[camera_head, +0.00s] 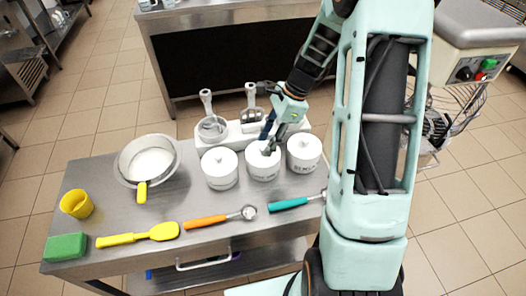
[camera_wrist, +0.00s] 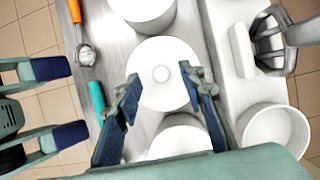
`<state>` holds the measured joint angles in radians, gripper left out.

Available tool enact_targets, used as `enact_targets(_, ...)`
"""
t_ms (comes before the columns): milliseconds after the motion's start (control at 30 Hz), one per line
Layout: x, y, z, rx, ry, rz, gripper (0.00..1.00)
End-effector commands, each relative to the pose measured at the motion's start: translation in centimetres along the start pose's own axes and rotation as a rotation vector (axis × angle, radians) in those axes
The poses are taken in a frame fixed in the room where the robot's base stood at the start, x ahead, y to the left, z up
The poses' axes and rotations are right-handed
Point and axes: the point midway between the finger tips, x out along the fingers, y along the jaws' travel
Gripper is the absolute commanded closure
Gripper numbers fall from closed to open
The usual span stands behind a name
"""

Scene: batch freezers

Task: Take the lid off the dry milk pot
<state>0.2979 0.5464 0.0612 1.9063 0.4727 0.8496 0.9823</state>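Three white lidded pots stand in a row on the steel table: a left pot (camera_head: 219,168), a middle pot (camera_head: 263,165) and a right pot (camera_head: 304,153). Their dark labels are too small to read surely, so I cannot tell which holds dry milk. My gripper (camera_head: 269,142) is over the middle pot, pointing down, and partly hides its lid. In the wrist view my gripper (camera_wrist: 160,78) is open, with blue-padded fingers on either side of the round knob (camera_wrist: 161,74) of the middle lid. A gap shows between knob and fingers. The lid is on the pot.
Behind the pots a white holder (camera_head: 240,134) carries utensils. In front lie an orange-handled scoop (camera_head: 210,221) and a teal-handled scoop (camera_head: 290,203). A steel bowl (camera_head: 130,158), yellow spatula (camera_head: 140,236), yellow cup (camera_head: 76,204) and green block (camera_head: 66,247) are to the left.

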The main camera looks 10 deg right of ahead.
Motion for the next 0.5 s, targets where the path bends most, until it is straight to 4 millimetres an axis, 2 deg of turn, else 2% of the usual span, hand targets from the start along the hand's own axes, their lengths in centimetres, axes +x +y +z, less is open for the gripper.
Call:
enact_targets(133,1.5,-0.1,-0.1,0.001,0.0,-0.001,0.63)
enact_targets(367,1.7,-0.1,-0.1,0.0,0.001,-0.003,0.63)
enact_targets(500,1.7,-0.1,-0.1,0.0,0.001,-0.003,0.75)
